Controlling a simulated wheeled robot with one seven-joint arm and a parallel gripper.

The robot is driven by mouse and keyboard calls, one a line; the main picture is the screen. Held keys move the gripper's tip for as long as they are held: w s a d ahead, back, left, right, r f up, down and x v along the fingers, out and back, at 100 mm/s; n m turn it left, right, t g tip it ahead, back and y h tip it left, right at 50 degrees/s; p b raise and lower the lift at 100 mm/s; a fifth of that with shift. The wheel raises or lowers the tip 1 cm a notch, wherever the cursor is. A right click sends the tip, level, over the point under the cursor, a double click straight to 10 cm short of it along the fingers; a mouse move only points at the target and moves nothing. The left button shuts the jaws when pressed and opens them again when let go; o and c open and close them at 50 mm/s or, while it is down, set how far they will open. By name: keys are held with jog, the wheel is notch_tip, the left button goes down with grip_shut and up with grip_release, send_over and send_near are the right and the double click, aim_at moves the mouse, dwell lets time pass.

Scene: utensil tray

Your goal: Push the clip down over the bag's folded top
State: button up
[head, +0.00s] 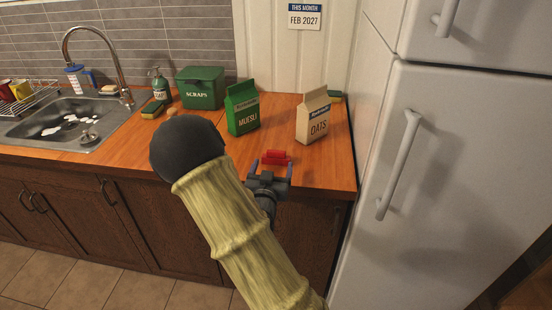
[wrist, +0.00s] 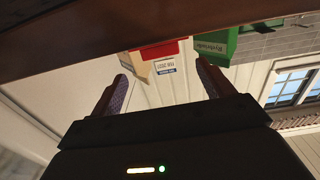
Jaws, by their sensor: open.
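A red clip (head: 275,157) lies on the wooden counter near its front edge. In the wrist view, which is upside down, the clip (wrist: 155,50) shows past my fingertips, roughly between them. My gripper (head: 269,170) is open and empty at the counter's front edge, with a finger toward each side of the clip. I cannot tell whether they touch. Two paper bags stand upright behind it: a green MUESLI bag (head: 243,110) and a beige OATS bag (head: 314,118) to its right. No clip shows on either top. The wrist view shows parts of both.
A green SCRAPS bin (head: 200,88), a soap bottle (head: 159,84) and a sponge (head: 152,109) stand left of the bags, by the sink (head: 65,122). The white fridge (head: 450,190) bounds the right. Counter between clip and bags is clear.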

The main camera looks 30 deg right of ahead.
aim_at(276, 155)
jog(key=shift+x, duration=1.2)
jog(key=shift+w+d, duration=0.1)
jog(key=shift+w, duration=0.15)
jog(key=shift+s+d, duration=0.1)
jog(key=shift+d, duration=0.05)
jog(key=shift+f+p+x, duration=0.1)
jog(key=shift+p+x, duration=0.25)
jog(key=shift+x, duration=0.9)
jog(key=shift+f+p+x, duration=0.15)
jog(key=shift+p+x, duration=0.15)
jog(key=shift+x, duration=1)
jog(key=shift+a, duration=0.2)
jog(key=shift+c, duration=1.1)
jog(key=c, duration=0.8)
